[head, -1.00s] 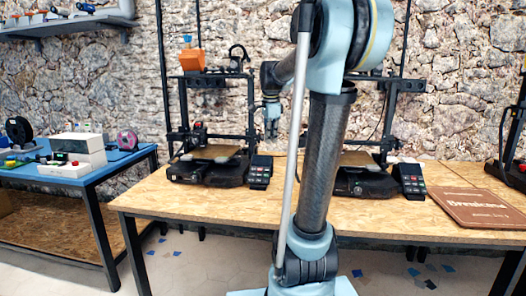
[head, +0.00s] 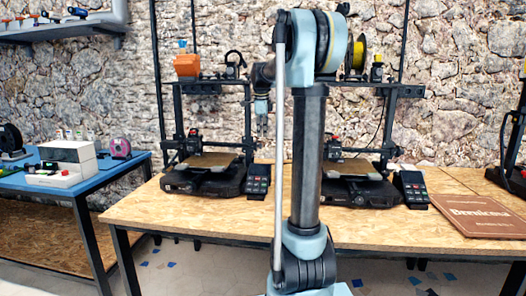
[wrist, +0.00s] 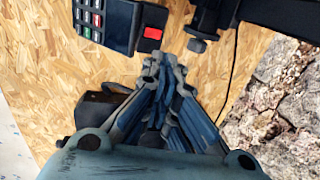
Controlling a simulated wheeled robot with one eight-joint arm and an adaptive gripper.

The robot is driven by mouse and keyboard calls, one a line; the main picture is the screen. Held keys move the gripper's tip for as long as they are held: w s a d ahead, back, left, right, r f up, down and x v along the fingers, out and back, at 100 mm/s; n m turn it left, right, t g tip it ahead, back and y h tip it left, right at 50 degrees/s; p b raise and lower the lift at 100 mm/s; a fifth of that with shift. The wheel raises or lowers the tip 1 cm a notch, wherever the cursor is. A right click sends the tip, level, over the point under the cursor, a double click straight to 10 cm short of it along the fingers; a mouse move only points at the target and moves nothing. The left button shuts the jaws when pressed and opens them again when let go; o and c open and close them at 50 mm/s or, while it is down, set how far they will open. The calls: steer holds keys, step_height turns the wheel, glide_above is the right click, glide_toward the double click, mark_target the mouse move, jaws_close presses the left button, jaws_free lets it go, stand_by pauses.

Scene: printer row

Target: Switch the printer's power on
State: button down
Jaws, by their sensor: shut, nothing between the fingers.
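Two black printers stand on the wooden table in the head view: a left printer (head: 204,178) and a right printer (head: 353,190), partly behind my arm. The left one has a keypad box (head: 258,182) at its right side; the right one has a similar box (head: 412,189). My gripper (head: 262,133) hangs pointing down, above and behind the left keypad box. In the wrist view, my gripper (wrist: 161,62) is shut and empty. A keypad box (wrist: 106,22) with a red switch (wrist: 151,33) lies just beyond the fingertips, apart from them in the picture.
Dark printer frame parts (wrist: 277,15) stand near the gripper in the wrist view, with the stone wall beyond. A brown board (head: 480,216) lies at the table's right. The table's front strip (head: 190,215) is clear. A blue table (head: 95,182) stands at the left.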

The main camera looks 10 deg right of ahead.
steer(key=f, duration=0.4)
steer(key=w+f, duration=0.1)
steer(key=f, duration=0.4)
steer(key=w+f, duration=0.1)
steer(key=f, duration=0.3)
steer(key=shift+d+f, duration=0.15)
steer(key=shift+d, duration=0.2)
steer(key=shift+w, duration=0.1)
steer(key=shift+w+f+g, duration=0.2)
steer(key=shift+f+g, duration=0.1)
steer(key=shift+g, duration=0.2)
steer(key=shift+s, duration=0.2)
steer(key=shift+s+a+r, duration=0.2)
steer(key=shift+s, duration=0.4)
